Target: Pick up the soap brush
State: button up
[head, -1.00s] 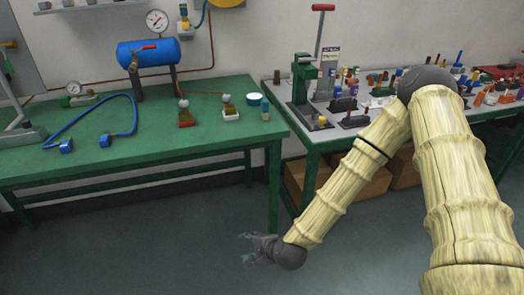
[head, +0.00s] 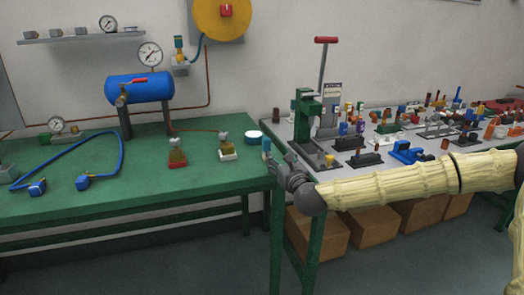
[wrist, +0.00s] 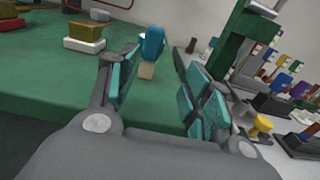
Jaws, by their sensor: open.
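A small upright object with a blue top and a cream lower part (head: 266,146) stands near the right end of the green table; it appears to be the soap brush. In the wrist view the blue top (wrist: 152,43) shows ahead, between the lines of the two fingers, apart from them. My gripper (head: 283,170) is at the table's right edge, just in front of and beside the object. In the wrist view my gripper (wrist: 160,82) is open with teal finger pads and nothing between them.
A second table with a green press (head: 305,120) and many parts is at the right.

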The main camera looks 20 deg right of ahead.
aim_at(267, 147)
jog(key=shift+w+d+r, duration=0.15)
jog(key=shift+w+r, duration=0.1)
jog(key=shift+w, duration=0.15)
jog(key=w+a, duration=0.1)
jog(key=w, duration=0.1)
jog(key=w+a, duration=0.1)
jog(key=w, duration=0.1)
jog(key=shift+a, duration=0.2)
jog(key=shift+d+r, duration=0.2)
jog(key=shift+w+d, duration=0.2)
jog(key=shift+w, duration=0.15)
jog(key=w, duration=0.3)
jog(key=shift+w+a, duration=0.15)
jog(key=shift+a, duration=0.1)
jog(key=shift+w+d+f, duration=0.1)
jog(key=shift+w+d, duration=0.05)
jog(key=shift+w, duration=0.35)
grip_shut()
